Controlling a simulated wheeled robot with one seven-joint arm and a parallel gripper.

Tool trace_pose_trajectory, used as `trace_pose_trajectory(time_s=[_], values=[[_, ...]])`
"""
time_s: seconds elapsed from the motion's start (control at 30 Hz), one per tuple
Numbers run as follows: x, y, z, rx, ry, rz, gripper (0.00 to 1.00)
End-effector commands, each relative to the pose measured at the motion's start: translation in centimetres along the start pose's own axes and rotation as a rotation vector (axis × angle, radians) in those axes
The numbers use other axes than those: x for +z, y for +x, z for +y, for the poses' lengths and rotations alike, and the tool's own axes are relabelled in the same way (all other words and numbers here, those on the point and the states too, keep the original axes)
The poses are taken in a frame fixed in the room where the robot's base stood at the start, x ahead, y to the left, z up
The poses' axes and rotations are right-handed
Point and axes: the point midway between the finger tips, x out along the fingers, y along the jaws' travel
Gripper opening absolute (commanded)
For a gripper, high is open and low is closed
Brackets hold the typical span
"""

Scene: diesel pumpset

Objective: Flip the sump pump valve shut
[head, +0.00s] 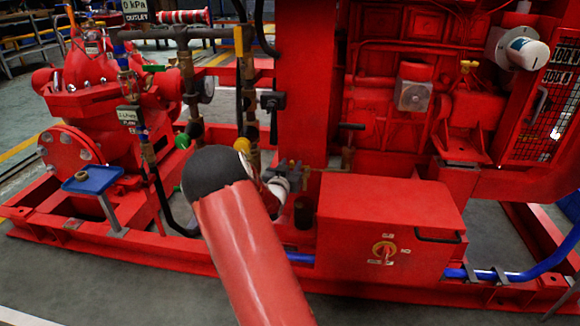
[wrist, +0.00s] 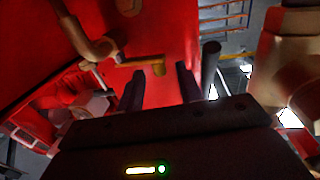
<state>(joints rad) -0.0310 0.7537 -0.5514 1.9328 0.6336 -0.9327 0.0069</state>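A small lever valve with a yellow-brown handle (wrist: 140,62) on a curved brownish pipe (wrist: 84,38) is in the wrist view, in front of a red panel. No label on it is readable, so I cannot tell for sure that it is the sump pump valve. My gripper (wrist: 158,80) is open, with its two dark fingers apart. The handle's end shows between and just beyond the fingertips; I cannot tell whether they touch. In the head view my red arm with its dark rounded joint covers part of the pipework, and the gripper is not clearly seen.
A red box (head: 390,225) with a rotary switch (head: 384,250) stands right of my arm. A black-handled valve (head: 350,126) is above it. Upright pipes with a yellow handle (head: 238,40) and a green handle (head: 153,68) stand left. A blue tray (head: 92,180) is at far left.

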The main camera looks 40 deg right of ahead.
Motion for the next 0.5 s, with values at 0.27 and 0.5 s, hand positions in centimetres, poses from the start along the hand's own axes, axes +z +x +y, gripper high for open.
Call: trace_pose_trajectory(time_s=[0.27,0.5], values=[[-0.03,0.21,-0.02,0.0,0.0,0.0,0.36],[-0.03,0.18,-0.03,-0.001,0.001,0.0,0.04]])
